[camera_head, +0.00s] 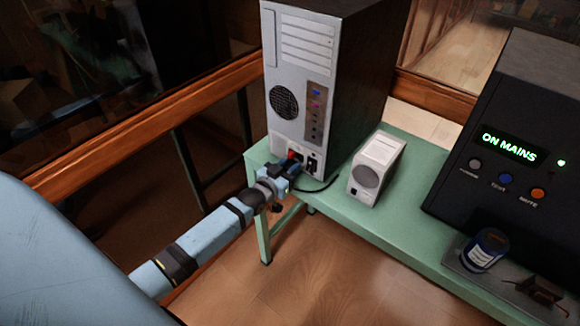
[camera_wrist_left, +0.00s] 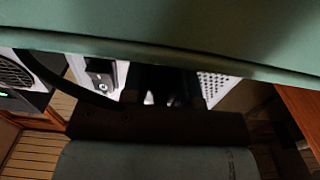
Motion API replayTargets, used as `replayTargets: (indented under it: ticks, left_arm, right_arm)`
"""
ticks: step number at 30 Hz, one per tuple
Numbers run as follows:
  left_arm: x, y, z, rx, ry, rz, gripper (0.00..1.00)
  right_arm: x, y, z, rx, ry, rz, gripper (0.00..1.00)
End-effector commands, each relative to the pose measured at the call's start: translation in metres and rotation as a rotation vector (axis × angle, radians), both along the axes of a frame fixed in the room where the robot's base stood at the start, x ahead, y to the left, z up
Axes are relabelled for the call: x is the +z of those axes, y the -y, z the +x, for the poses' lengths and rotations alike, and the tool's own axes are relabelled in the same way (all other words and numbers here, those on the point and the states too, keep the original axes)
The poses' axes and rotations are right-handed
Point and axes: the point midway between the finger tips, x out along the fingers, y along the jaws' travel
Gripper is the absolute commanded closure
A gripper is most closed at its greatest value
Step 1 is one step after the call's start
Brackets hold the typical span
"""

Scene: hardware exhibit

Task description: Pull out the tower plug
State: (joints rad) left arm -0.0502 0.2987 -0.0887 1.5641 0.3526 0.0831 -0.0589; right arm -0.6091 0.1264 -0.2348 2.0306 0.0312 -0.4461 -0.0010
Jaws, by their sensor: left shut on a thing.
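The grey-white computer tower (camera_head: 290,125) stands upright on the green table, its back panel turned toward me. My left gripper (camera_head: 290,167) is at the lower part of that panel, shut on the tower plug. The plug is mostly hidden by the fingers, and I cannot tell whether it is still seated in its socket. A small red part (camera_head: 292,154) shows just above the fingers. A black cable (camera_head: 320,187) runs from beside the gripper across the table. In the left wrist view a rocker switch (camera_wrist_left: 98,76) shows beside the dark fingers (camera_wrist_left: 165,92). My right gripper is out of view.
A small white speaker box (camera_head: 378,165) stands right of the tower on the green table (camera_head: 335,205). Farther right are a black unit (camera_head: 520,120) reading "ON MAINS" and a dark blue can (camera_head: 486,248) on a tray. A wooden rail (camera_head: 170,105) runs behind the arm.

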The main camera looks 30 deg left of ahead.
Motion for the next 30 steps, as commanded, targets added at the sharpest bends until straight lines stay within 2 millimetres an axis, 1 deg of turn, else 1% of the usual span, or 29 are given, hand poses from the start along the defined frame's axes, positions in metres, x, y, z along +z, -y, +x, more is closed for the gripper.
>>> replayTargets:
  ticks: [3, 6, 12, 14, 15, 17, 18, 26, 29, 30]
  left_arm:
    - [0.002, -0.001, -0.015, 0.000, -0.005, 0.000, 1.00]
    - [0.001, -0.002, -0.027, 0.000, -0.005, 0.000, 1.00]
    - [-0.001, -0.002, -0.028, 0.000, -0.001, 0.000, 1.00]
    - [-0.001, -0.002, -0.028, 0.000, -0.001, 0.000, 1.00]
    - [-0.001, -0.002, -0.028, 0.000, -0.001, 0.000, 0.66]
    - [-0.001, -0.002, -0.028, 0.000, -0.001, 0.000, 0.52]
    - [-0.001, -0.002, -0.028, 0.000, -0.001, 0.000, 0.47]
    - [-0.001, -0.002, -0.028, 0.000, -0.001, 0.000, 0.47]
    - [-0.001, -0.002, -0.034, 0.000, -0.001, 0.000, 0.47]
    - [-0.001, -0.003, -0.038, -0.001, -0.002, 0.000, 0.47]
  right_arm:
    - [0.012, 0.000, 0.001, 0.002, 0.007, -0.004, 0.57]
    - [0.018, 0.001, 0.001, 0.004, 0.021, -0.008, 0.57]
    - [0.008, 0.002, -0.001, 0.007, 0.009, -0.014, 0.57]
    - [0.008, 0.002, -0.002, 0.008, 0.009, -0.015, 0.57]
    - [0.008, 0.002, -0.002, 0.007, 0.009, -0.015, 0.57]
    - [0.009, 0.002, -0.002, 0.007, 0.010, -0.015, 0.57]
    - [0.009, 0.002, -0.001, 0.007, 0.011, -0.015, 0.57]
    - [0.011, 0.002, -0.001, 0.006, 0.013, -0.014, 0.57]
    - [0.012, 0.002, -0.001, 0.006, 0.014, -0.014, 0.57]
    - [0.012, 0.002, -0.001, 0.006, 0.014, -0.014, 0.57]
